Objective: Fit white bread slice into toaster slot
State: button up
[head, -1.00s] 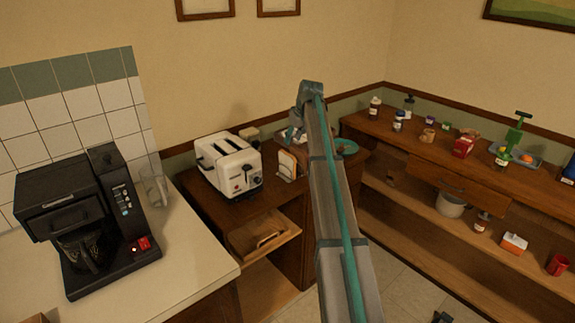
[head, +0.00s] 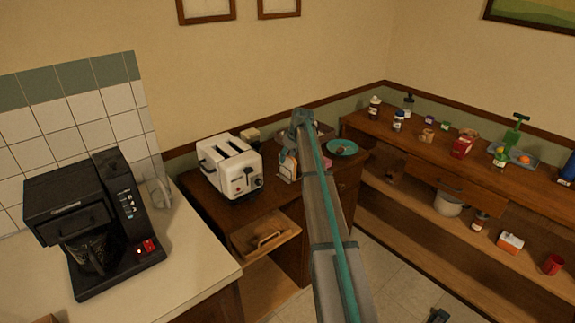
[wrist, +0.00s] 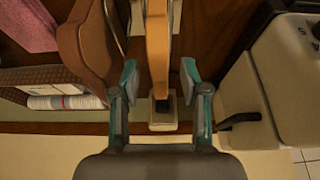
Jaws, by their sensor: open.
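The white toaster (head: 230,168) stands on the brown wooden counter, its slots facing up and looking empty. It also shows at the right edge of the wrist view (wrist: 270,85), with its dark lever. A bread slice (head: 285,166) stands upright just right of the toaster. In the wrist view, the slice (wrist: 158,45) shows edge-on as a tan crust, upright above a small pale holder (wrist: 163,115). My gripper (wrist: 160,75) is open, one finger on each side of the slice, with gaps on both sides. In the head view, my arm hides the gripper.
A brown rounded object (wrist: 88,45) stands close left of my left finger. A teal plate (head: 342,147) lies right of my arm. An open drawer (head: 266,236) juts out below the toaster. A black coffee maker (head: 95,220) stands on the left counter.

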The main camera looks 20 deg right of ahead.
grip_shut()
dwell(0.3)
